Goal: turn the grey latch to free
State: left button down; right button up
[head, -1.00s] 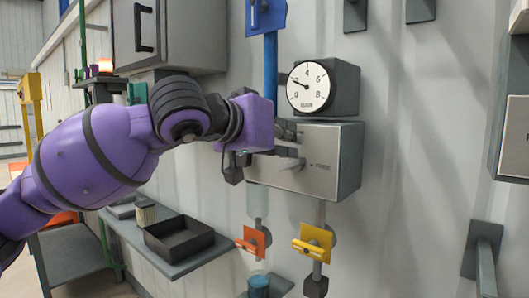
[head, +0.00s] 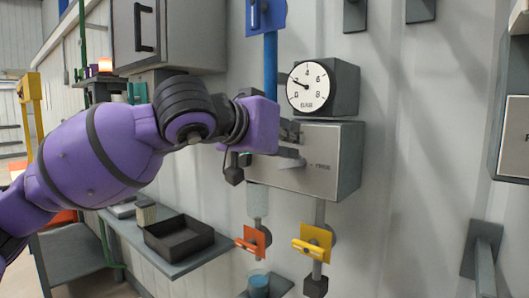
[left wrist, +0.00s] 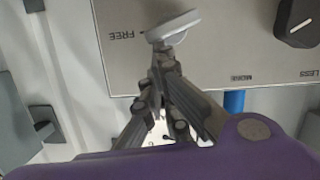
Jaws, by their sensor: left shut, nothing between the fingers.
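The grey latch (head: 292,160) is a lever on the front of a grey box (head: 345,150), beside the word FREE. In the left wrist view the latch (left wrist: 175,25) lies slantwise, with one end close to the FREE mark. My left gripper (head: 291,131) reaches in from the left at the box front, just above the latch. In the left wrist view its fingers (left wrist: 160,57) are shut and empty, with their tips right by the latch. I cannot tell whether they touch it. My right gripper is not in view.
A round gauge (head: 308,87) sits on top of the box. Orange (head: 252,242) and yellow (head: 313,243) valve handles are below it. A black tray (head: 180,238) stands on a shelf at lower left. A dark knob (left wrist: 298,22) is on the same panel.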

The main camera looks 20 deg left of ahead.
pick_arm(q)
jog(key=shift+s+d+f, duration=0.15)
jog(key=shift+d, duration=0.3)
dwell(1.1)
jog(key=shift+s, duration=0.1)
dwell(0.3)
